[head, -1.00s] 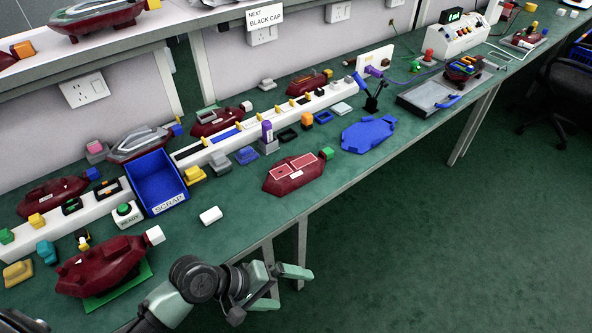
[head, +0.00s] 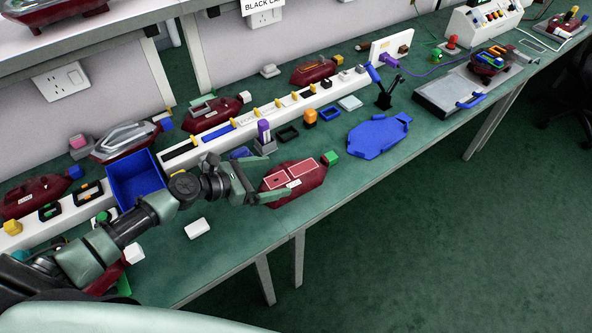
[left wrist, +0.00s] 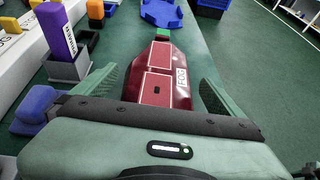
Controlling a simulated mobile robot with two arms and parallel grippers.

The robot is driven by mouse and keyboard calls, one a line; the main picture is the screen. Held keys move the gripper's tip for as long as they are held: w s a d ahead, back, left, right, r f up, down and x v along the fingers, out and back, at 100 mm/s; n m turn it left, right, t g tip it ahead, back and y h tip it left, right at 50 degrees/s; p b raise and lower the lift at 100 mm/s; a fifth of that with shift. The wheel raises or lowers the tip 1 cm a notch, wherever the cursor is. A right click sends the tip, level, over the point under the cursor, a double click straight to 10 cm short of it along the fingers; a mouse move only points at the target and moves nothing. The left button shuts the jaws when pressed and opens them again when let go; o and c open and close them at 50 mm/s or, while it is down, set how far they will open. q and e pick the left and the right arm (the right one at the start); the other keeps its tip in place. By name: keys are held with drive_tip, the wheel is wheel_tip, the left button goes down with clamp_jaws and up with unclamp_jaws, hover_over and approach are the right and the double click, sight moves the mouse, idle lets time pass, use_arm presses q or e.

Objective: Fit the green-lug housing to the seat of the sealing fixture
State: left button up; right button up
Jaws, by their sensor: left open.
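The dark red housing with the green lug (head: 300,188) lies on the green bench, its lug at the far right end. It has two pinkish-red panels on top and a white label reading FOG in the left wrist view (left wrist: 164,88). My left gripper (head: 262,188) is at the housing's near left end, open, with one finger on each side of the body in the left wrist view. I cannot tell whether the fingers touch it. A blue housing-shaped plate (head: 378,137) lies flat beyond it. I cannot tell which thing is the sealing fixture. My right gripper is not in view.
A purple block in a grey holder (head: 264,138) stands close behind the housing. A blue bin (head: 137,180) and a white block (head: 198,228) lie to the left. A grey box with a blue handle (head: 447,92) is farther right. Bench is clear between housing and blue plate.

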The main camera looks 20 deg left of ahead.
sight(294, 172)
use_arm(q)
drive_tip(key=shift+x, duration=1.75)
drive_tip(key=x, duration=0.2)
drive_tip(key=shift+w+d+f, duration=0.2)
drive_tip(key=c, duration=1.6)
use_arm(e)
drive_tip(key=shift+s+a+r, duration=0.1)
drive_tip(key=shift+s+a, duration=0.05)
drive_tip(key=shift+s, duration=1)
use_arm(q)
drive_tip(key=shift+r, duration=0.15)
